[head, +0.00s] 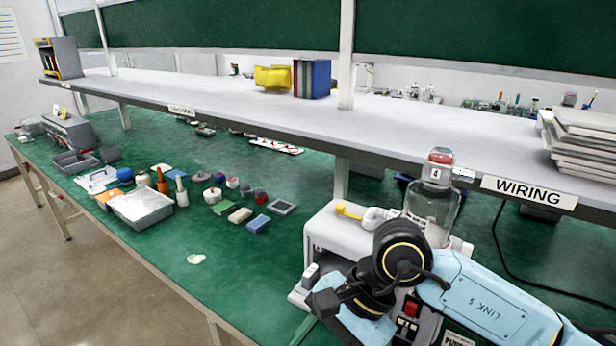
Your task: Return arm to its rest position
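My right arm (487,303), light blue with black joints, comes in from the lower right. Its dark gripper (328,300) is in front of the white pump machine (335,235), low over its front part. The view does not show clearly whether the fingers are apart, and I see nothing held in them. A clear canister (430,208) with a red and white cap marked 4 stands upright at the machine, behind my arm's joint. The arm hides much of the machine's lower right. My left gripper is not in view.
A long grey shelf (250,108) with a WIRING label runs above the green bench (240,285). A metal tray (141,206), bottles and small blocks lie on the left. Stacked grey panels (583,135) lie on the shelf's right end. The bench's front middle is mostly clear.

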